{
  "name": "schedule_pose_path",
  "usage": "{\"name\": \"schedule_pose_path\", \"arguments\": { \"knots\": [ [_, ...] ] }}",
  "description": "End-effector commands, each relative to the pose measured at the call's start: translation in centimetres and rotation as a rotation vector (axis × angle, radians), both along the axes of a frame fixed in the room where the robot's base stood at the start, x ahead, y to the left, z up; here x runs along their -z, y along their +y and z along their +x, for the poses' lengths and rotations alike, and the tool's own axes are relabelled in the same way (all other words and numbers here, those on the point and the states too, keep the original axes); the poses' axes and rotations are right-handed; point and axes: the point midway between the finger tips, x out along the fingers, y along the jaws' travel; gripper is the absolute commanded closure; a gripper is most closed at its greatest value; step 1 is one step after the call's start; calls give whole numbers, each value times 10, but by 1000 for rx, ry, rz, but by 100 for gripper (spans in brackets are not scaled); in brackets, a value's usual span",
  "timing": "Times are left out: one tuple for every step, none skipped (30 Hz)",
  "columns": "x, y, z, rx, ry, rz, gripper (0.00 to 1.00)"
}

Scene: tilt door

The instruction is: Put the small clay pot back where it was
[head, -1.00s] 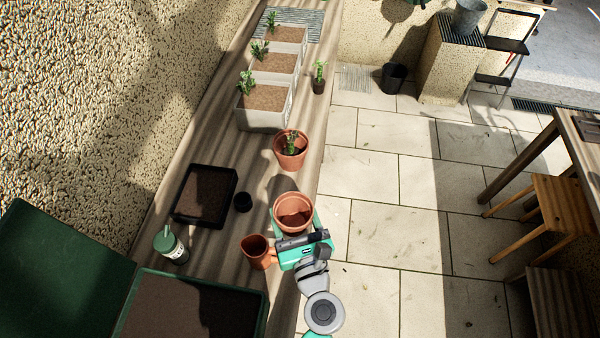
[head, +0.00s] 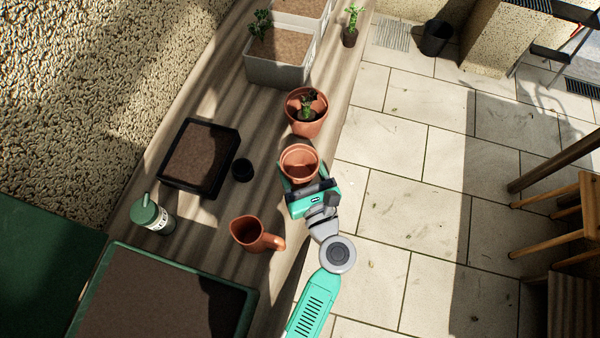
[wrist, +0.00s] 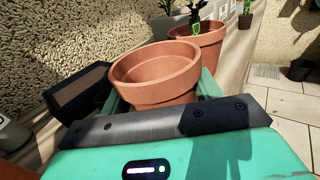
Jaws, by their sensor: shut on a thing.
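The small clay pot (head: 299,163) is empty, upright and terracotta-coloured. My gripper (head: 300,172) is shut on it, with a green finger on each side, near the bench's right edge. In the wrist view the pot (wrist: 155,77) sits between the fingers of my gripper (wrist: 160,95), and its lower part is hidden behind the gripper body. I cannot tell whether its base touches the bench.
A potted plant in terracotta (head: 307,112) stands just beyond the held pot. A black cup (head: 242,170) and soil tray (head: 199,157) are to the left. Planters (head: 277,72) line the far bench.

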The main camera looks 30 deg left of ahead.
Motion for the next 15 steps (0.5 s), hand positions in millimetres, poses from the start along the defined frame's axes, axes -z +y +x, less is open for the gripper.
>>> {"name": "schedule_pose_path", "arguments": {
  "knots": [
    [3, 0, 0, 0, 0, 0, 71],
    [6, 0, 0, 0, 1, 1, 71],
    [13, 0, 0, 0, 1, 0, 71],
    [19, 0, 0, 1, 2, -1, 71],
    [25, 0, 0, 0, 3, 0, 71],
    [33, 0, 0, 1, 1, 0, 71],
    [37, 0, 0, 1, 2, 1, 71],
    [39, 0, 0, 1, 1, 0, 71],
    [38, 0, 0, 1, -1, -1, 71],
    [37, 0, 0, 1, -1, -1, 71],
    [36, 0, 0, 1, -1, -1, 71],
    [36, 0, 0, 1, -1, -1, 71],
    [36, 0, 0, 1, -1, -1, 71],
    [36, 0, 0, 1, -1, -1, 71],
    [37, 0, 0, 1, -1, -1, 71]
  ]
}}
